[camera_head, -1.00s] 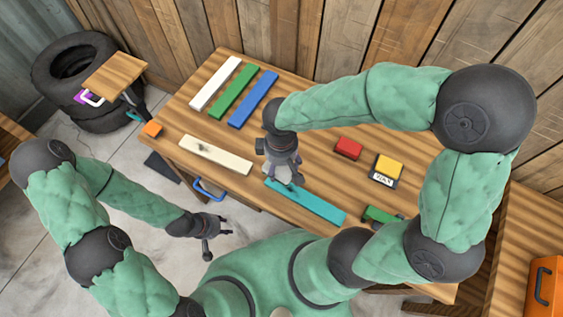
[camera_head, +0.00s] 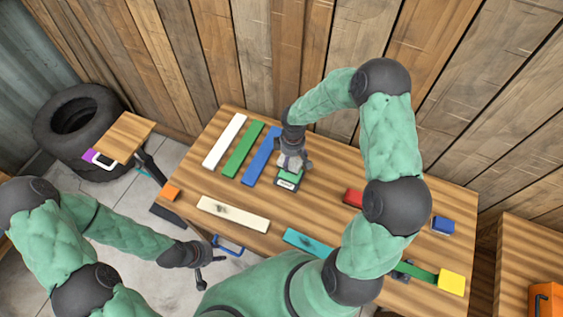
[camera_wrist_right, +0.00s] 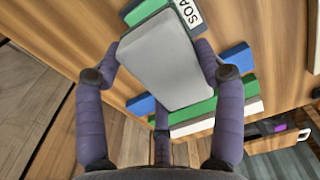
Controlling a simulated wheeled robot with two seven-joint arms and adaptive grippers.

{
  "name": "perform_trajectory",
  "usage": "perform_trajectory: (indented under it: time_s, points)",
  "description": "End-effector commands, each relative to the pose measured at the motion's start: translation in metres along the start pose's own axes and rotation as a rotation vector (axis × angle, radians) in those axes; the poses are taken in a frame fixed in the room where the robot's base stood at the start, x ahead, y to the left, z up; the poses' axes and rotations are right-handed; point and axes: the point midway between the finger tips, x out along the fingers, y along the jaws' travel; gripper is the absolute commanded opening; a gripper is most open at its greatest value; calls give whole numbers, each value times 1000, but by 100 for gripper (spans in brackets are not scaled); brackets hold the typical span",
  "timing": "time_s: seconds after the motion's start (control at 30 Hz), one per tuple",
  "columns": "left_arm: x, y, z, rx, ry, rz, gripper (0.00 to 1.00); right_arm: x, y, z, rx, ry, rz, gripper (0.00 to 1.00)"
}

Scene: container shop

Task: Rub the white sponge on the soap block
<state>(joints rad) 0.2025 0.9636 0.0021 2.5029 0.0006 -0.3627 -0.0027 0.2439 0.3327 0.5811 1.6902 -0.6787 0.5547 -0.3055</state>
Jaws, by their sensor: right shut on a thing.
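My right gripper (camera_head: 293,163) is shut on the white sponge (camera_wrist_right: 165,60), which sits between its fingers in the right wrist view. The soap block (camera_head: 288,181), green-topped with a white lettered label, lies on the table directly under the gripper. Part of its label (camera_wrist_right: 190,14) shows past the sponge's edge in the wrist view. The sponge covers much of the block there; I cannot tell whether they touch. My left gripper (camera_head: 208,271) has its fingers spread, empty, off the table's front left side.
White, green and blue (camera_head: 262,156) planks lie left of the soap. A stained white plank (camera_head: 233,213) and a teal plank (camera_head: 308,243) lie nearer. Red (camera_head: 353,197), blue (camera_head: 443,225) and yellow (camera_head: 452,282) blocks are at right, partly around my right arm.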

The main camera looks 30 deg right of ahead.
Motion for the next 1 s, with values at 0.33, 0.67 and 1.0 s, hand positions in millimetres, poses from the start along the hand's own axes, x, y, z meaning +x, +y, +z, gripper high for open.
perform_trajectory:
  time_s: [0.33, 0.67, 1.0]
  points:
    - [-4, 1, 1, 0, -2, 0, 40, 13, 12, 5, -2, -1, -1, 43]
    - [14, -5, 0, 0, -2, 0, 40, 40, 12, 5, -1, -1, -1, 43]
    - [30, -11, 0, 0, -1, 0, 40, 66, 12, 5, -2, -1, 0, 43]
